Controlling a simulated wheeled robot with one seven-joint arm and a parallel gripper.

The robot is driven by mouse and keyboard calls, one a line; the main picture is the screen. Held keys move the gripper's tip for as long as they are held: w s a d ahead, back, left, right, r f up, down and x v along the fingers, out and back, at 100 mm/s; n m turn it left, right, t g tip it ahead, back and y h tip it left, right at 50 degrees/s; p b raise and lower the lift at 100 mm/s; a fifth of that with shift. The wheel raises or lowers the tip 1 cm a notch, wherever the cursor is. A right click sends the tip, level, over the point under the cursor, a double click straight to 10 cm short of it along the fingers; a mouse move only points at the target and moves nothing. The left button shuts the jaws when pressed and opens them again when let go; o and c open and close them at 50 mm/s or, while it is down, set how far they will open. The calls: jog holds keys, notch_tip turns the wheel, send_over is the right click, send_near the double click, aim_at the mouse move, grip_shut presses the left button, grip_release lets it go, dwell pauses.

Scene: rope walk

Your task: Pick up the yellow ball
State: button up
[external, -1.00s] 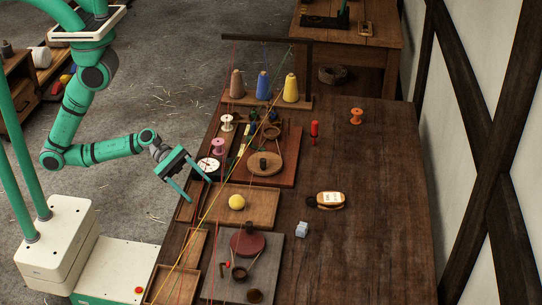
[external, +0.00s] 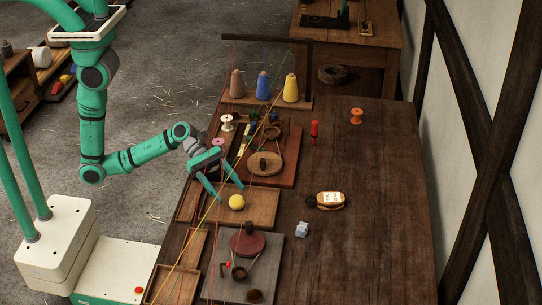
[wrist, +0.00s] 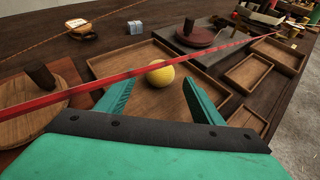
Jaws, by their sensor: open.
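The yellow ball (external: 237,202) rests in a shallow wooden tray (external: 262,220) on the table. It also shows in the wrist view (wrist: 160,73), just beyond my fingers and between their lines. My gripper (external: 231,190) is open and empty, its two green fingers pointing down toward the tray from its far left side, close to the ball. In the wrist view, the fingers (wrist: 157,98) spread apart on either side below the ball. A red strand (wrist: 110,80) crosses in front of the ball in that view.
A yellow strand (external: 212,205) runs past my gripper. A round wooden disc on a board (external: 265,163) stands behind the tray, and a dark red disc (external: 247,243) stands in front. The table's right side is mostly clear.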

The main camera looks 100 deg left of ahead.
aim_at(236, 200)
jog(key=shift+x, duration=2.7)
jog(key=c, duration=1.1)
